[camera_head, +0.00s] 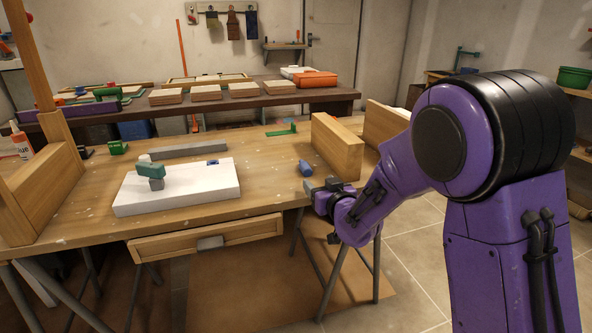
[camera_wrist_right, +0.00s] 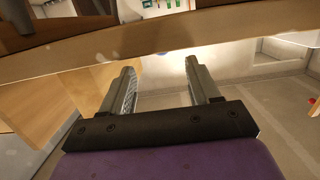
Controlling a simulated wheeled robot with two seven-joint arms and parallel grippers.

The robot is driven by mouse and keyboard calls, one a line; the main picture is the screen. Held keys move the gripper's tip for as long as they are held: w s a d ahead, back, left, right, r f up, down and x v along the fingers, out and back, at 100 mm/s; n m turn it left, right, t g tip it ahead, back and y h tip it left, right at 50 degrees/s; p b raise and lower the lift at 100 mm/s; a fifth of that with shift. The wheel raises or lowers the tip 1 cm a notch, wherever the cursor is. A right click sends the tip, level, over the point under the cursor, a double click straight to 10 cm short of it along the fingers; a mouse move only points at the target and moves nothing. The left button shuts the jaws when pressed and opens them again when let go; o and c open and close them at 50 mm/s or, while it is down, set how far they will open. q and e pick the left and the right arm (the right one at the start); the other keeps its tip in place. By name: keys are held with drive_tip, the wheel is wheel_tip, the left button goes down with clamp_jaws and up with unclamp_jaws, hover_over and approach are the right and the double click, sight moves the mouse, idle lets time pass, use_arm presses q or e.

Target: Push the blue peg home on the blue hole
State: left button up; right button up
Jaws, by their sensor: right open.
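A blue peg (camera_head: 306,168) lies on its side on the wooden workbench, right of the white board. The blue hole (camera_head: 212,162) is a small dark blue mark near the far right corner of the white board (camera_head: 190,193). My right gripper (camera_head: 322,187) is low at the bench's right front edge, just on the near side of the blue peg and apart from it. In the right wrist view its two fingers (camera_wrist_right: 160,78) are spread with nothing between them. My left gripper is not in view.
A green and grey piece (camera_head: 151,171) stands on the left part of the white board. A grey bar (camera_head: 188,150) lies behind the board. An upright wooden block (camera_head: 337,146) stands behind the peg. Bare bench separates board and peg.

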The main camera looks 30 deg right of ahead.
sight(309, 170)
drive_tip(key=shift+w+d+r, duration=0.1)
drive_tip(key=shift+w+r, duration=0.2)
drive_tip(key=shift+w, duration=0.3)
drive_tip(key=x, duration=0.9)
drive_tip(key=shift+w+d+f+b, duration=0.15)
drive_tip(key=shift+w+b, duration=0.15)
drive_tip(key=shift+b, duration=0.1)
drive_tip(key=c, duration=1.1)
clamp_jaws()
drive_tip(key=shift+r, duration=0.2)
